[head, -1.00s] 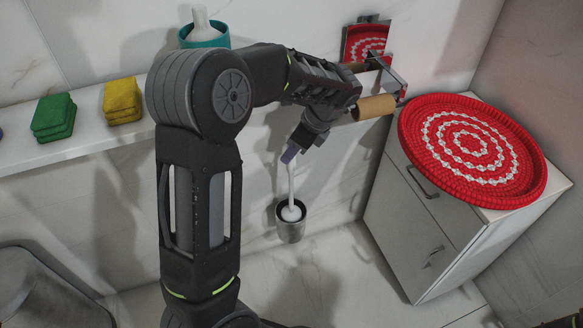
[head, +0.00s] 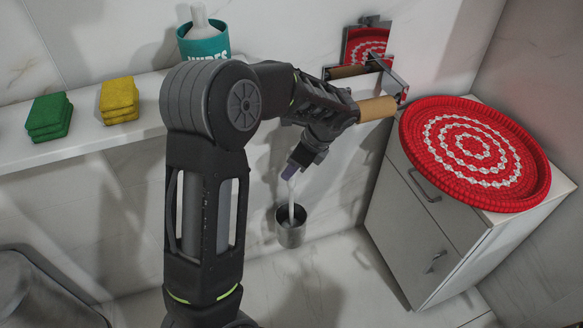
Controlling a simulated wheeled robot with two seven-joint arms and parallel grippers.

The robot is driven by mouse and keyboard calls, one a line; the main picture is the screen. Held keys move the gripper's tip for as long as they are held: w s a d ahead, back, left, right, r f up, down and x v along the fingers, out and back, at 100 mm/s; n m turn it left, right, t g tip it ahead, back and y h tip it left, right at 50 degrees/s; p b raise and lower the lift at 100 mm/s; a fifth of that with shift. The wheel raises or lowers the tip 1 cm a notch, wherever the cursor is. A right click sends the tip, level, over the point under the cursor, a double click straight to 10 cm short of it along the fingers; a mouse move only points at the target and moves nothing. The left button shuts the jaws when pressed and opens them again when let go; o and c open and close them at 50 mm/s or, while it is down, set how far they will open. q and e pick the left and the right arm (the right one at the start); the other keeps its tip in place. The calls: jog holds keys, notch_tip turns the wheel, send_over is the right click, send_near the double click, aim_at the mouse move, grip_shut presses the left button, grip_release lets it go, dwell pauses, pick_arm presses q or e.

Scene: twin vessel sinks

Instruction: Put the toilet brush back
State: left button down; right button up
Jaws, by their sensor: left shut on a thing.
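The toilet brush (head: 291,203) has a white handle that runs down into a grey metal cup-shaped holder (head: 291,236). The brush head is inside the holder and mostly hidden by its rim. The handle leans slightly within the cup. The holder is at the wall, above the floor. My left gripper (head: 290,172) is above the holder, shut on the top of the brush handle. My right gripper is not in view.
A wall shelf (head: 90,148) holds green sponges (head: 49,117), yellow sponges (head: 119,101) and a teal wipes tub (head: 203,43). A paper roll holder (head: 378,108) is close beside my left forearm. A white cabinet (head: 420,215) bears a red round woven tray (head: 470,150).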

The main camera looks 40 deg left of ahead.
pick_arm(q)
jog(key=c, duration=1.2)
grip_release()
jog(key=shift+c, duration=0.2)
jog(key=p+v, duration=0.4)
jog(key=v, duration=0.8)
